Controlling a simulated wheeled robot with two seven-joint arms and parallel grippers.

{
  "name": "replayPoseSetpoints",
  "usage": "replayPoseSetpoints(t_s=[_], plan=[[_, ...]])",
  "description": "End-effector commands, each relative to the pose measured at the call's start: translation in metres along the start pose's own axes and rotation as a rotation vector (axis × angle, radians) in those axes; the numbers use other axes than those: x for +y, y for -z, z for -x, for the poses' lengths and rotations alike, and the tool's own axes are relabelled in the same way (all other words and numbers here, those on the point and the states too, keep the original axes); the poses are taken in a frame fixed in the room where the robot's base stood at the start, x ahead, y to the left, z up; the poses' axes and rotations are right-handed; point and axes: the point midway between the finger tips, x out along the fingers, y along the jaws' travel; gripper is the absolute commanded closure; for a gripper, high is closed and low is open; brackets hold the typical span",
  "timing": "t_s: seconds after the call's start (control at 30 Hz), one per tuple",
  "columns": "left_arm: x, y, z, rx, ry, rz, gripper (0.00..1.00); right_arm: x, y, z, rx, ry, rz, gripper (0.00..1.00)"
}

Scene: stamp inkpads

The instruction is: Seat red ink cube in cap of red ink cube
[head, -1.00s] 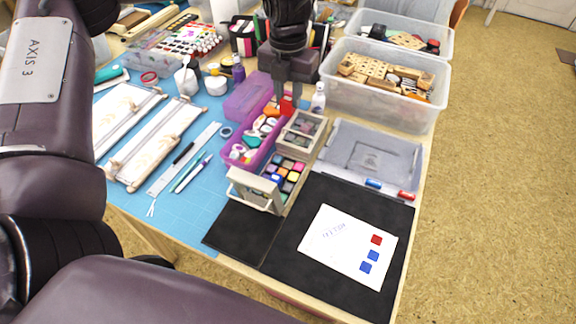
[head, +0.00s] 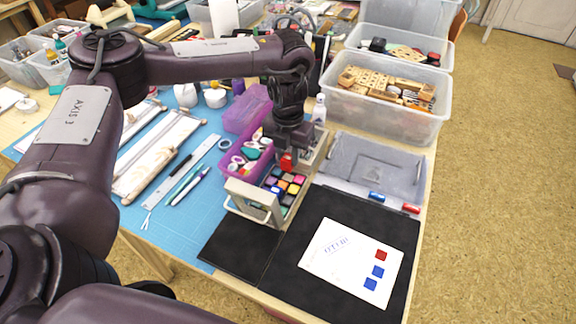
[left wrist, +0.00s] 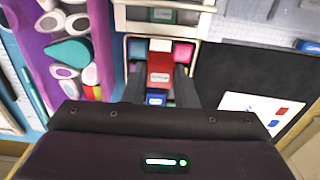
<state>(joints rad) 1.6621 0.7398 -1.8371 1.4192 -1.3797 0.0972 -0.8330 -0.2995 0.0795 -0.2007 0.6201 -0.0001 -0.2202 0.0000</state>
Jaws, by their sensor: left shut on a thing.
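My left gripper (head: 286,157) is shut on the red ink cube (head: 287,163) and holds it at the back end of the tray of coloured ink cubes (head: 262,218). In the left wrist view the red cube (left wrist: 160,70) sits between my fingers (left wrist: 160,88), with pink and teal cubes close on either side and a blue cube nearer. I cannot tell how high it is above the tray. A red cap (head: 411,208) lies at the front right edge of the grey tray, right of a blue cap (head: 376,197). My right gripper is not in view.
A purple box (head: 232,160) of stamps stands left of the cubes. The grey tray (head: 345,160) is to the right. A black mat (head: 300,285) carries a stamped white card (head: 335,262). A clear bin (head: 385,115) of wooden blocks stands behind.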

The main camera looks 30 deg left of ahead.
Motion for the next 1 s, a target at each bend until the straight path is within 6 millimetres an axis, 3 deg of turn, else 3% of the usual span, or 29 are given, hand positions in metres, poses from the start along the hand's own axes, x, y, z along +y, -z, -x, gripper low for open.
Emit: replayPoseSetpoints(t_s=[0.33, 0.73, 0.77, 0.8, 0.9, 1.0], plan=[[0.0, 0.001, -0.038, 0.002, 0.0, 0.0, 0.91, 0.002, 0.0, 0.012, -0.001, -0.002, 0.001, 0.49], [0.0, 0.0, -0.046, 0.0, 0.001, 0.0, 0.91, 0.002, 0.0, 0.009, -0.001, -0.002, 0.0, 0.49], [0.0, 0.0, -0.045, 0.0, 0.001, 0.0, 0.72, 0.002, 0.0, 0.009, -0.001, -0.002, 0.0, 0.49], [0.0, 0.0, -0.045, -0.001, 0.001, 0.0, 0.67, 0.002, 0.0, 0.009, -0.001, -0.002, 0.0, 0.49], [0.0, 0.0, -0.045, -0.001, 0.001, 0.0, 0.54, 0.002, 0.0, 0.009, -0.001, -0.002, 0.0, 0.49], [0.0, 0.0, -0.044, 0.0, 0.001, 0.0, 0.53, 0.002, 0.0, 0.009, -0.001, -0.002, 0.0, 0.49]])
